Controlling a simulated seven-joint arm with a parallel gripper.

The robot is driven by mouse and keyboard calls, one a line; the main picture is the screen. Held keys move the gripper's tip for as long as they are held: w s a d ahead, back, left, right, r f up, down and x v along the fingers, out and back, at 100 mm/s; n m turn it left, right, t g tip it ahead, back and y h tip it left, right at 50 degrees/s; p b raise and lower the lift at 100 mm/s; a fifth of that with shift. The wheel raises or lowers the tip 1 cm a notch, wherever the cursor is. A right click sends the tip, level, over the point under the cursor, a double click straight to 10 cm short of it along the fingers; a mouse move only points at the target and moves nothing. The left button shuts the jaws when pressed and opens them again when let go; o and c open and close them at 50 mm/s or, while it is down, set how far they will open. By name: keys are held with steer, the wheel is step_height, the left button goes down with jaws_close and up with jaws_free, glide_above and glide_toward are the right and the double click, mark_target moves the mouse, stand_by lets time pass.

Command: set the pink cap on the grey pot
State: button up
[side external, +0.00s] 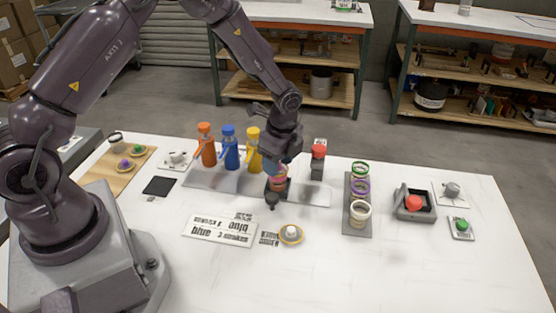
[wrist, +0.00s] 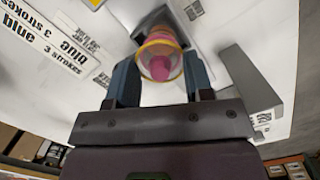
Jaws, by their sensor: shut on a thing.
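My gripper (side external: 277,168) points down near the middle of the table. In the wrist view its two blue-grey fingers (wrist: 159,72) stand on either side of the pink cap (wrist: 162,66), shut on it. The cap has a pink centre and a yellow rim. In the side view the pink cap (side external: 278,173) shows just under the fingers, above a dark grey holder (side external: 277,190). A reddish band shows between them; contact is unclear. I cannot tell for certain which thing is the grey pot; a small grey piece (side external: 452,188) stands on a white card at the right.
Orange (side external: 207,148), blue (side external: 229,150) and yellow (side external: 253,148) bottles stand left of my gripper. A red-topped post (side external: 318,155) stands close on its right. A rack with rings (side external: 359,215) and a grey tray (side external: 428,214) lie farther right. The front right table is clear.

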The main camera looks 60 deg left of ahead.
steer(key=shift+f, duration=0.4)
stand_by(0.9)
steer(key=o, duration=1.4)
steer(key=shift+r, duration=2.55)
